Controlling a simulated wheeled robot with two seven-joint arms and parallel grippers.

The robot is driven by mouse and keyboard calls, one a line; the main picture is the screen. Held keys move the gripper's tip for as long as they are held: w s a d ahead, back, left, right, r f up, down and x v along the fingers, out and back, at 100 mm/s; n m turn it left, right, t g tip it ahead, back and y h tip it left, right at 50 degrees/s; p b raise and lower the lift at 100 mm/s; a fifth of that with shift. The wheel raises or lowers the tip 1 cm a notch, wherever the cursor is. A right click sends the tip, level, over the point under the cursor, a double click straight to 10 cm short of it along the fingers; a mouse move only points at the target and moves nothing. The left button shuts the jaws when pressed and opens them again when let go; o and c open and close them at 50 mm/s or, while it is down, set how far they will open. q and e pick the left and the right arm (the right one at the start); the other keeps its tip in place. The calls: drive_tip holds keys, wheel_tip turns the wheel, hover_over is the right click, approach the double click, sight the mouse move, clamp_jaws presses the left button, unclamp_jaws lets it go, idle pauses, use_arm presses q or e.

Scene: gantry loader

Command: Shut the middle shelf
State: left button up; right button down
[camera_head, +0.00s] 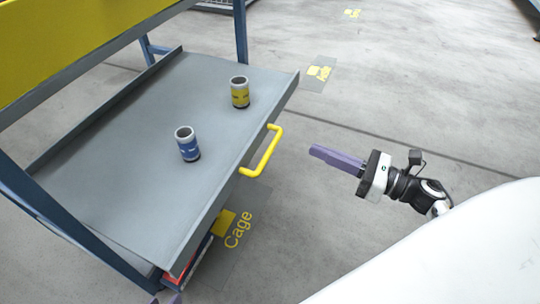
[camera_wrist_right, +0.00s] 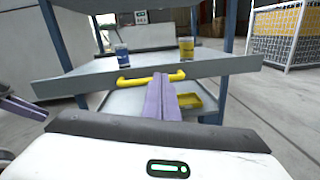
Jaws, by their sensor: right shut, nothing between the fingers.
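The grey shelf (camera_head: 110,150) is pulled out of its blue frame, with a yellow handle (camera_head: 262,152) on its front edge. In the right wrist view the shelf (camera_wrist_right: 225,67) and handle (camera_wrist_right: 150,79) are straight ahead. My right gripper (camera_head: 318,153) is shut and empty, its purple fingers pointing at the handle with a gap between in the head view. In the right wrist view the right gripper's fingertips (camera_wrist_right: 161,80) overlap the handle. My left gripper (camera_head: 165,299) barely shows at the bottom edge, near the shelf's near corner; its opening is unclear.
A blue-and-white can (camera_head: 188,146) and a yellow can (camera_head: 240,93) stand upright on the shelf. A lower level holds a yellow bin (camera_wrist_right: 196,97). The blue posts (camera_head: 70,225) flank the shelf. Open floor lies right of the shelf.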

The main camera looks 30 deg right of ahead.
drive_tip(key=f+n+g+y, duration=0.1)
drive_tip(key=n, duration=0.3)
drive_tip(key=b, duration=0.2)
approach(256, 136)
drive_tip(key=x, duration=0.6)
drive_tip(key=shift+w, duration=0.2)
use_arm(q)
drive_tip(key=shift+w+d+r+h, duration=0.15)
drive_tip(key=shift+d+h, duration=0.05)
drive_tip(key=shift+d, duration=0.15)
drive_tip(key=shift+w+d+r+h, duration=0.1)
drive_tip(key=shift+d+h, duration=0.1)
drive_tip(key=shift+d, duration=0.15)
